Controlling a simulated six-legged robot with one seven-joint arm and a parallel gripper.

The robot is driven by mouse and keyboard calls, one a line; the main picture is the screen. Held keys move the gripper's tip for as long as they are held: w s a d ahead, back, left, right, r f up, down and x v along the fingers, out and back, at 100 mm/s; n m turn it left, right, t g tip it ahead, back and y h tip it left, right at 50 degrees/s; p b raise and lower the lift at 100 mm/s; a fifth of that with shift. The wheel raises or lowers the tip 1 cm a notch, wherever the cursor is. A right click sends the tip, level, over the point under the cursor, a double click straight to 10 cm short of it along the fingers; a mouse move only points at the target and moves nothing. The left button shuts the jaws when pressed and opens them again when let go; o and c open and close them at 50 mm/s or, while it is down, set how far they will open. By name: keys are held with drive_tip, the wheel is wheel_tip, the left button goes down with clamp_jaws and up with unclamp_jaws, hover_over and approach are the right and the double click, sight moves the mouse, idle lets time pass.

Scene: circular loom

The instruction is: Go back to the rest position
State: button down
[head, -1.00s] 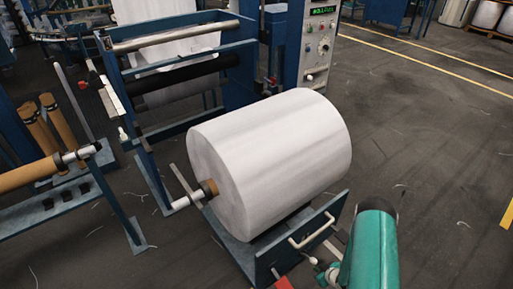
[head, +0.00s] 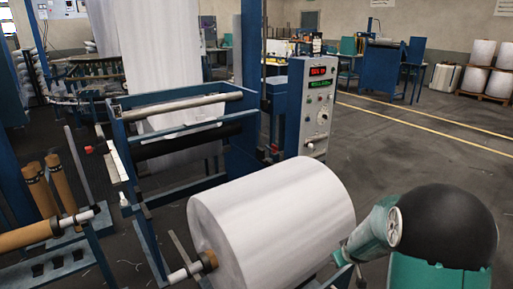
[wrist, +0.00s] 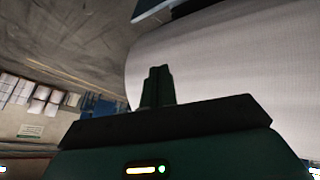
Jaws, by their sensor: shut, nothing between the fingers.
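My gripper (wrist: 157,88) shows in the wrist view with its fingers together and nothing between them. The large white roll (wrist: 215,62) lies beyond the fingers in that view; I cannot tell the gap between them. In the head view the same roll (head: 270,225) lies on its side at the lower middle, with a brown core and a metal shaft at its left end. My teal and black arm (head: 440,230) is folded at the lower right, beside the roll's right end. The gripper itself is hidden in the head view.
The blue loom frame (head: 150,215) with its rollers stands left of and behind the roll. A control panel (head: 313,105) with lit displays stands behind it. A rack with brown tubes (head: 40,190) is at the left. Open floor (head: 400,140) lies to the right.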

drive_tip(key=s+a+r+m, duration=0.1)
drive_tip(key=s+a+r, duration=0.2)
drive_tip(key=s+r, duration=0.45)
drive_tip(key=s+a+r+m, duration=0.1)
drive_tip(key=s+a+r, duration=0.25)
drive_tip(key=r, duration=0.65)
drive_tip(key=s+a+r+y, duration=0.1)
drive_tip(key=s+a+r, duration=0.2)
drive_tip(key=s, duration=0.6)
drive_tip(key=s+a+r+m+g, duration=0.1)
drive_tip(key=s+a+r, duration=0.2)
drive_tip(key=s, duration=0.7)
drive_tip(key=shift+a+r+y, duration=0.3)
drive_tip(key=shift+a+y, duration=0.1)
drive_tip(key=shift+a, duration=0.15)
drive_tip(key=shift+s, duration=0.1)
